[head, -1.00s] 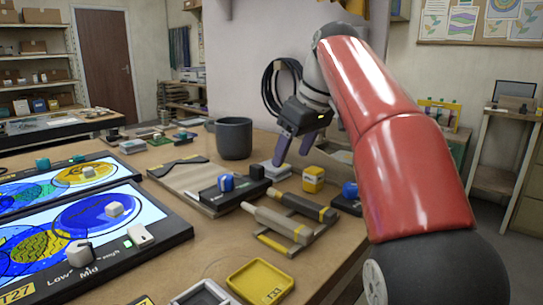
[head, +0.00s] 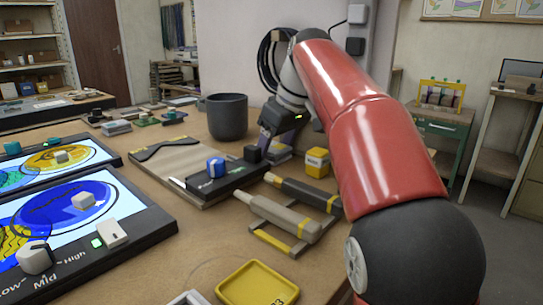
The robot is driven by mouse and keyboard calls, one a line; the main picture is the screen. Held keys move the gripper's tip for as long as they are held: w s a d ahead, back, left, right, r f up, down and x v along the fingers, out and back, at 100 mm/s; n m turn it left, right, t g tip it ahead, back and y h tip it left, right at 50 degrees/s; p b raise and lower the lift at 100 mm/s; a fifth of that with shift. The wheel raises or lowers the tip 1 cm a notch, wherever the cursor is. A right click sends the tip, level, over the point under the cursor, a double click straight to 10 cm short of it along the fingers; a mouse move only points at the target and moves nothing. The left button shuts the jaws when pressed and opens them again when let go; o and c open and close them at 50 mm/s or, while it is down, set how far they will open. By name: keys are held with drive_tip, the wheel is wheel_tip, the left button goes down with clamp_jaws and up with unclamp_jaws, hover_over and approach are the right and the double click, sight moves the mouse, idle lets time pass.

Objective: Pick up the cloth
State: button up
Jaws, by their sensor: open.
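My gripper (head: 277,146) is low over the back of the workbench, fingers pointing down, between the dark mug and the yellow block. Its jaws are open. A light grey flat item, which looks like the folded cloth (head: 284,157), lies right at the fingertips, between the small black block and the yellow block. The gripper covers much of it. I cannot tell whether the fingers touch it.
A dark mug (head: 227,117) stands left of the gripper, and a yellow block (head: 316,162) stands close to its right. A small black block (head: 252,153) is just in front. Rollers on a rack (head: 284,218), a yellow tray (head: 256,284) and a lit panel (head: 80,225) lie nearer.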

sight(276, 147)
drive_tip(key=c, duration=0.7)
drive_tip(key=shift+r, duration=0.1)
drive_tip(key=shift+c, duration=0.2)
wheel_tip(276, 147, up, 8)
drive_tip(key=p, duration=0.3)
drive_tip(key=shift+w, duration=0.1)
drive_tip(key=shift+r, duration=0.9)
